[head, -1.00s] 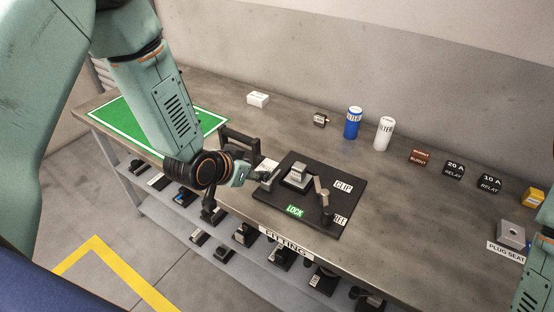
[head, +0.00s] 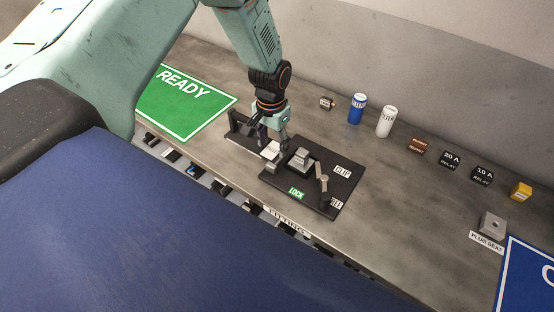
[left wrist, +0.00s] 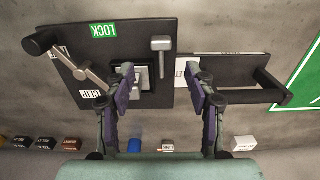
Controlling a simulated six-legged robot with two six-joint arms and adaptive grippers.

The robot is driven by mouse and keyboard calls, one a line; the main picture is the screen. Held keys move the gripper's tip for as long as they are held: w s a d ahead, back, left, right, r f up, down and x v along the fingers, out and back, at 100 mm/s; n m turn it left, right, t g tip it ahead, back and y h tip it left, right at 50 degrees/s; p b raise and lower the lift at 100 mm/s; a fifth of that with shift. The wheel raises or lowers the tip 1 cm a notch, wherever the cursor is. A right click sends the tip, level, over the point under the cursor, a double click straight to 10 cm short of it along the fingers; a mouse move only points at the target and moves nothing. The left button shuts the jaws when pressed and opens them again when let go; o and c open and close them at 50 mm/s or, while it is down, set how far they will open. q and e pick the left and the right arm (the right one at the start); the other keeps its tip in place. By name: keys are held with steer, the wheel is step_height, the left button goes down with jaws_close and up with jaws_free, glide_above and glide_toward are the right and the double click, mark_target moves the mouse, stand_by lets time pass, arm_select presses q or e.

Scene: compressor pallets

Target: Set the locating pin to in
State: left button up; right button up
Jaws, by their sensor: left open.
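The small grey T-shaped piece at the left edge of the black fixture plate looks like the locating pin (head: 272,168); in the left wrist view the pin (left wrist: 161,55) shows its grey head and stem beside the central block. I cannot tell whether it is in or out. The grey block (head: 300,158) stands mid-plate and is partly hidden by a finger in the left wrist view. My left gripper (head: 275,143) points down over the plate's left end. In the left wrist view the left gripper (left wrist: 159,82) is open and empty, fingers apart from the pin. My right gripper is out of view.
A black handle (head: 237,124) stands just left of the fixture plate (head: 330,198), close to my gripper. A lever (head: 322,184) stands on the plate's right part. Cans, relays and a plug seat (head: 491,224) line the bench to the right. The green READY mat (head: 180,115) is bare.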

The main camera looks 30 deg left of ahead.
mark_target(271, 164)
arm_select(q)
steer(key=shift+s+a+f, duration=0.15)
steer(key=shift+s+f, duration=0.1)
step_height(271, 164, down, 6)
steer(key=shift+r, duration=0.1)
steer(key=shift+f, duration=0.85)
steer(key=shift+w, duration=0.1)
steer(key=shift+r, duration=0.1)
steer(key=c, duration=0.3)
jaws_close()
